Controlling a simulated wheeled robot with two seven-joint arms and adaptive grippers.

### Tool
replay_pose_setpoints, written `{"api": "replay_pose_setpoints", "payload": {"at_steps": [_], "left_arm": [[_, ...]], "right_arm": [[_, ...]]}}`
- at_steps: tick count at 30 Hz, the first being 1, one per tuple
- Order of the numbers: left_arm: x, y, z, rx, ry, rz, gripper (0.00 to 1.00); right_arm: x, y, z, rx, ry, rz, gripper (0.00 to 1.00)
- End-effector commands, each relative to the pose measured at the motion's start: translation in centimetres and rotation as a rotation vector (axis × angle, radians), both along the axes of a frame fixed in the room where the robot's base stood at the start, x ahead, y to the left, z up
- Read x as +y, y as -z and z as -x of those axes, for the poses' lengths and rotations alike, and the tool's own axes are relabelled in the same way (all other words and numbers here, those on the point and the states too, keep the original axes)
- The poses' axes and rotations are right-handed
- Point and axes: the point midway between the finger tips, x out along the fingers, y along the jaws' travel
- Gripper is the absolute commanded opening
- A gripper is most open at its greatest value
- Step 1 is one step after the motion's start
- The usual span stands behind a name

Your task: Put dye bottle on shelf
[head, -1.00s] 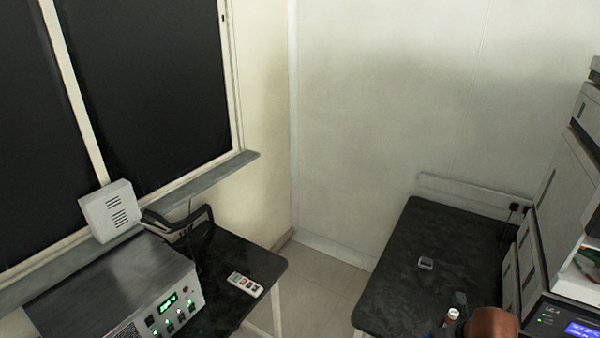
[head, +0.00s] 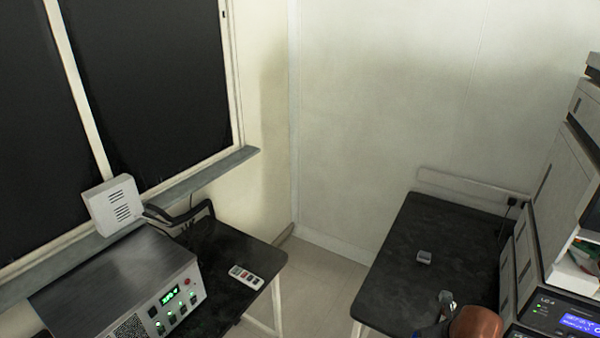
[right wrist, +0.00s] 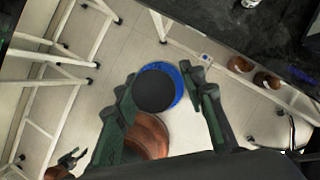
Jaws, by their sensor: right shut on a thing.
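My right gripper (right wrist: 160,85) is shut on the dye bottle (right wrist: 154,92), seen end-on in the right wrist view as a dark round top with a blue rim between the two fingers. The floor lies behind it. No shelf can be clearly identified.
The right black bench (head: 400,285) carries a small grey object (head: 424,257). A stacked instrument (head: 560,200) with a lit display stands at the right. A left bench (head: 238,302) holds a power unit (head: 120,285) and a remote (head: 246,277). Open floor lies between.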

Motion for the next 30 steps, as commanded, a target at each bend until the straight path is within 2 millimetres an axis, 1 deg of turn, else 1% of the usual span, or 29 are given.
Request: {"api": "replay_pose_setpoints", "payload": {"at_steps": [1, 9, 12, 17, 20, 22, 24, 27, 30], "left_arm": [[0.0, 0.0, 0.0, 0.001, 0.0, 0.0, 0.4], [0.0, 0.0, 0.1, 0.001, 0.0, 0.0, 0.4], [0.0, 0.0, 0.1, 0.001, 0.0, 0.0, 0.4], [0.0, 0.0, 0.1, 0.001, -0.001, 0.0, 0.4], [0.0, 0.0, 0.0, 0.0, 0.0, 0.0, 0.4], [0.0, 0.0, 0.0, -0.001, 0.0, 0.0, 0.4], [0.0, 0.0, -0.1, -0.001, 0.0, 0.0, 0.4], [-0.1, 0.0, -0.1, -0.001, -0.001, 0.0, 0.4], [0.0, 0.0, -0.1, -0.002, -0.001, 0.0, 0.4]], "right_arm": [[0.7, 0.1, 0.0, -0.002, -0.006, -0.011, 0.08], [2.1, 0.5, 0.1, 0.004, -0.018, -0.007, 0.08], [3.3, 0.8, 0.1, 0.005, -0.031, -0.007, 0.08], [7.1, 1.7, 0.1, 0.022, -0.06, 0.006, 0.08], [9.7, 2.1, 0.3, 0.029, -0.074, 0.011, 0.08], [12.4, 1.9, 0.3, 0.023, -0.117, 0.0, 0.08], [14.6, 1.7, 0.6, 0.023, -0.149, 0.003, 0.08], [17.3, 1.5, 1.0, 0.026, -0.173, 0.006, 0.08], [19.6, 1.2, 1.5, 0.029, -0.195, 0.006, 0.08]]}}
